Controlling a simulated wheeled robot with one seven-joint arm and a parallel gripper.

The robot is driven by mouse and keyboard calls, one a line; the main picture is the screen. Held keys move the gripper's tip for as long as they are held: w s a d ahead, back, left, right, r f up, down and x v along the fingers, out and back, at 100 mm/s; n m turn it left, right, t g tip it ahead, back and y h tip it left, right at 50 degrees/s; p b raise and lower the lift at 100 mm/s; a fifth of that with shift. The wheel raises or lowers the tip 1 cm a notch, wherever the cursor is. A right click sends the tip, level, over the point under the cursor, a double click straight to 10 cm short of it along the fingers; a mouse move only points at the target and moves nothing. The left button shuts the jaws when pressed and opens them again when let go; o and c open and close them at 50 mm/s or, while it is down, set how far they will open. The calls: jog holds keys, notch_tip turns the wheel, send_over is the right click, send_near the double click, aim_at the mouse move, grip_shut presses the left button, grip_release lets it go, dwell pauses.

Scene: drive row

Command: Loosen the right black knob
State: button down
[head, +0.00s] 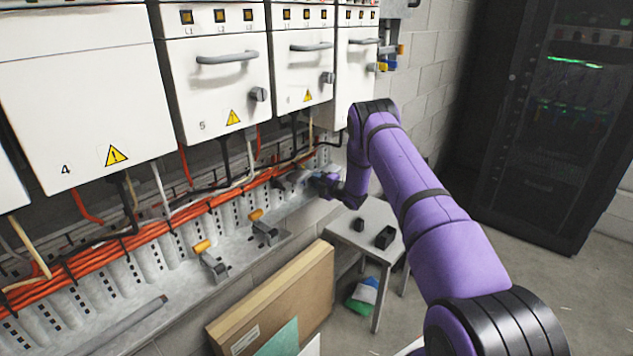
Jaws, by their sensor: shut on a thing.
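My gripper (318,181) is at the right part of the grey metal ledge below the cabinets, with its purple fingers pointing left. It is shut on a small dark thing at a grey metal fitting (287,184), which I take to be the right black knob; the fingers hide most of it.
Orange cables (150,220) run along the trunking above the ledge. A grey stool (350,237) holds two black pieces (385,238). A cardboard box (285,290) leans below the ledge. A dark rack (540,130) stands right, with clear floor before it.

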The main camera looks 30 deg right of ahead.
jog(key=n, duration=0.6)
jog(key=shift+f+n, duration=0.25)
jog(key=shift+n, duration=0.05)
jog(key=n, duration=0.5)
jog(key=shift+d+f, duration=0.1)
jog(key=shift+f, duration=0.05)
jog(key=c, duration=1.1)
grip_release()
jog(key=shift+c, duration=0.2)
jog(key=v, duration=1)
jog(key=shift+s, duration=0.4)
jog(key=shift+d, duration=0.15)
